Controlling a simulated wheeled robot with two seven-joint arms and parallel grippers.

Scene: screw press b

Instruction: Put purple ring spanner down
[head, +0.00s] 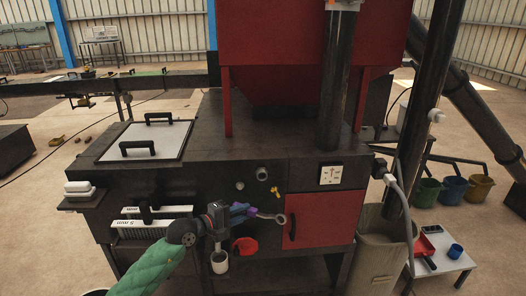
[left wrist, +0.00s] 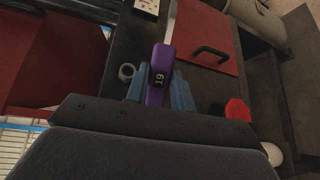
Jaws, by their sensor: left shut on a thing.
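The purple ring spanner (head: 240,210) is held out in front of the black machine. Its grey ring end (head: 281,219) points right, in front of the red door's left edge. In the left wrist view its purple handle (left wrist: 159,70) bears the number 19 and stands up between the fingers. My left gripper (head: 228,213) is shut on the handle; its fingers (left wrist: 159,92) lie on both sides of it. The grip hides part of the handle. My right gripper is not in view.
The red door (head: 325,220) has a black handle. A lidded hatch (head: 147,140) is on the machine top. A small white table (head: 440,258) stands at right.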

